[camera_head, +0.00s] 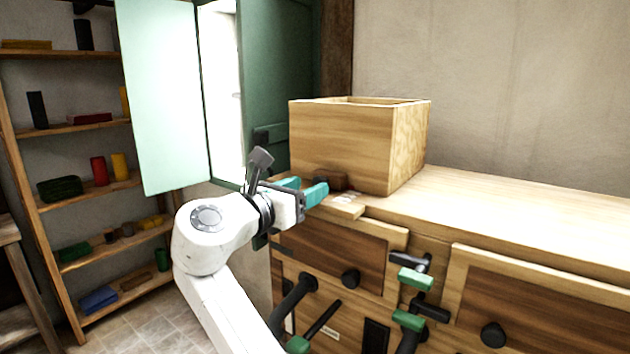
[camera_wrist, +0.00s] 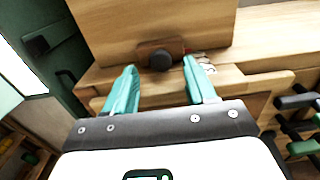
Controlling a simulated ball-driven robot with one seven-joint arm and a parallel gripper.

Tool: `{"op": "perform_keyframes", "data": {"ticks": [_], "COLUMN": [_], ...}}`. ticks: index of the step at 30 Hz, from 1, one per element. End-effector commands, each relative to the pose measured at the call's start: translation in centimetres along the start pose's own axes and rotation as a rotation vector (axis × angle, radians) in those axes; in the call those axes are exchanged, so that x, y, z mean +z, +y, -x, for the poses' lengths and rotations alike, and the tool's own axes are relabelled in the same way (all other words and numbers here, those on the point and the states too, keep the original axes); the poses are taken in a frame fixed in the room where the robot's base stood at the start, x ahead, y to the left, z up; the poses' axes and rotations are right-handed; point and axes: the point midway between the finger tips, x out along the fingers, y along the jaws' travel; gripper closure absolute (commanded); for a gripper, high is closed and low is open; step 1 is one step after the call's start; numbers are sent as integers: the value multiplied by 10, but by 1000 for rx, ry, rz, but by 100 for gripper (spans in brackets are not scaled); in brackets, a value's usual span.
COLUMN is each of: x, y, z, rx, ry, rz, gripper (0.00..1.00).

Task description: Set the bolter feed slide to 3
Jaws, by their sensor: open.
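A wooden bin (camera_head: 340,140) stands on the cabinet top. At the foot of its front is a small reddish-brown slide (camera_head: 331,178) with a dark round knob, which I take to be the bolter feed slide. In the wrist view the knob (camera_wrist: 161,60) lies ahead, between the lines of my two teal fingers. A pale strip with marks (camera_head: 347,198) lies just right of the slide; its numbers are too small to read. My gripper (camera_head: 312,184) is open and empty, close in front of the slide. I cannot tell whether the fingers touch the knob.
Below are drawers with dark knobs (camera_head: 350,279) and several green-and-black levers (camera_head: 414,278) sticking out. A pale open door (camera_head: 163,90) and shelves with coloured items (camera_head: 92,129) are at left. The cabinet top (camera_head: 500,205) right of the bin is clear.

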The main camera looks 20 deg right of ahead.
Motion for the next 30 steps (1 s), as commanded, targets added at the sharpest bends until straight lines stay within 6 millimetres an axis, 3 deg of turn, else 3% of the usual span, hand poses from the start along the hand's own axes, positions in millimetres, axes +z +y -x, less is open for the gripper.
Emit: {"op": "perform_keyframes", "data": {"ticks": [7,19,30], "x": [1,0,0], "y": [0,0,0], "z": [-31,-37,-37], "rx": [-1,1,1], "ry": [0,0,0], "rz": [0,-1,-1], "gripper": [45,45,80]}}
